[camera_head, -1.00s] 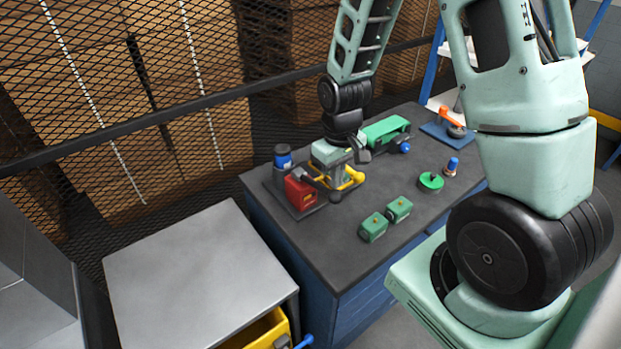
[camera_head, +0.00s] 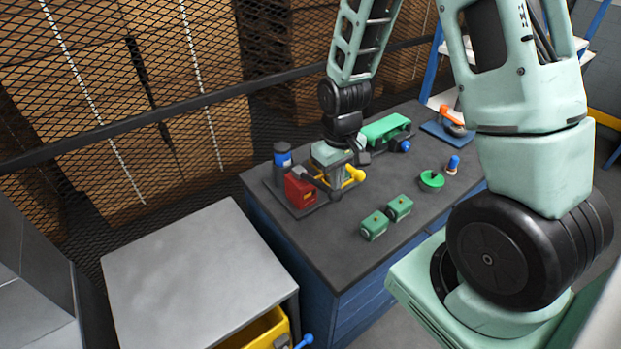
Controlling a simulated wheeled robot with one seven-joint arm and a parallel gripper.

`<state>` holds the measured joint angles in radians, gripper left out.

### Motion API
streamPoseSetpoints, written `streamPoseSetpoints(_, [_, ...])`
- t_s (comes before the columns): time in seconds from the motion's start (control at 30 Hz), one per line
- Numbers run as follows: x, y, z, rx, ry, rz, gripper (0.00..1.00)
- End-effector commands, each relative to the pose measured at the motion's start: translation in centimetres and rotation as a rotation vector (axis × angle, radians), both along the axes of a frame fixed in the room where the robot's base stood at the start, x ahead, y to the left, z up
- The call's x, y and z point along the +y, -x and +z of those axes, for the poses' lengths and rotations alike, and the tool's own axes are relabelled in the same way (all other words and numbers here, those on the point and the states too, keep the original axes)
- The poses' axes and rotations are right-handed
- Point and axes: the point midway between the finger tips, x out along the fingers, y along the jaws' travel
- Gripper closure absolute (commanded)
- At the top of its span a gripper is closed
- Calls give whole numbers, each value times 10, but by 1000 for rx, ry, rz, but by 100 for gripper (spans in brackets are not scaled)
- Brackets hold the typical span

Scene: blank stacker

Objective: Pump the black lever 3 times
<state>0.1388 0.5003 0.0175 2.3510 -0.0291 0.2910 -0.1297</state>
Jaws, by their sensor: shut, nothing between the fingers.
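A red pump-like unit (camera_head: 300,191) stands on a dark plate at the left end of the dark workbench. A dark lever (camera_head: 316,181) reaches from its top toward the right, to below my gripper. My gripper (camera_head: 336,188) is shut with nothing held, pointing down at the lever's outer end. Whether it touches the lever is too small to tell. The fingertips are partly hidden among the lever and a yellow part (camera_head: 354,174) right beside them.
Two green blocks (camera_head: 387,218), a green round piece (camera_head: 431,180), a blue-topped peg (camera_head: 453,165) and a green machine (camera_head: 386,130) share the workbench (camera_head: 335,245). A grey table (camera_head: 195,270) stands at left; mesh fencing is behind.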

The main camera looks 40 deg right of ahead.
Motion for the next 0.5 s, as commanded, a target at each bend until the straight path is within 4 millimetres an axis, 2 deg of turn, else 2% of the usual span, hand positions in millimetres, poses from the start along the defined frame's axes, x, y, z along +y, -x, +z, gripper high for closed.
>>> streamPoseSetpoints(0.03, [0, 0, -7, 1, 0, 0, 100])
streamPoseSetpoints(0.5, [0, 0, -38, 0, 0, 0, 100])
